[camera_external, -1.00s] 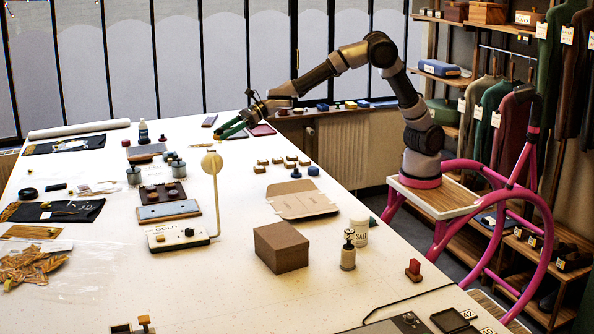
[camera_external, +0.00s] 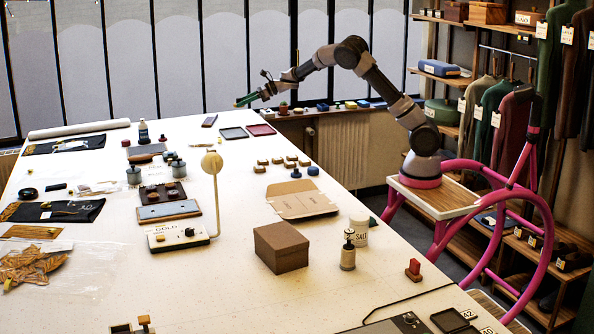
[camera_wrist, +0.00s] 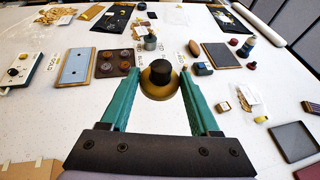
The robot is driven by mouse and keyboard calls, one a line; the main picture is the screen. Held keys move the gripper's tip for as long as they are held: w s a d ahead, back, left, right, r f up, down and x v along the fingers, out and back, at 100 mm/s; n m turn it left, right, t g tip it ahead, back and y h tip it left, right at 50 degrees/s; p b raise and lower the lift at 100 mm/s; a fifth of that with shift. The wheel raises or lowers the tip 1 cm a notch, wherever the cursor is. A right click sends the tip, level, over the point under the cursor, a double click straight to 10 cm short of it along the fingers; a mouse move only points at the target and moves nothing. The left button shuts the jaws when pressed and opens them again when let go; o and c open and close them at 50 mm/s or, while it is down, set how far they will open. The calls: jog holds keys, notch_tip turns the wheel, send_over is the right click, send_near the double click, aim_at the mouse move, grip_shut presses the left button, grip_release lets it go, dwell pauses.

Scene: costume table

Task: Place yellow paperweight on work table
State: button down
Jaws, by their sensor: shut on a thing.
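The yellow paperweight (camera_wrist: 158,84) is a gold-yellow dome with a black knob. In the wrist view it sits between the green fingertips of my gripper (camera_wrist: 160,78), which is shut on it. In the external view my gripper (camera_external: 243,101) is raised above the far right part of the white work table (camera_external: 205,275); the paperweight cannot be made out there. The bare table top also shows in the wrist view (camera_wrist: 60,120).
A grey tray (camera_external: 233,133) and a dark red tray (camera_external: 261,129) lie near the far right edge. Small blocks, jars, a dial box (camera_external: 178,236) and a brown box (camera_external: 281,247) stand about the table. The near left middle is bare.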

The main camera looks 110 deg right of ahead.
jog(key=m+h, duration=0.2)
send_over(276, 156)
notch_tip(276, 156, down, 3)
notch_tip(276, 156, down, 28)
jog(key=shift+s+d+r, duration=0.15)
jog(key=shift+c, duration=0.6)
grip_release()
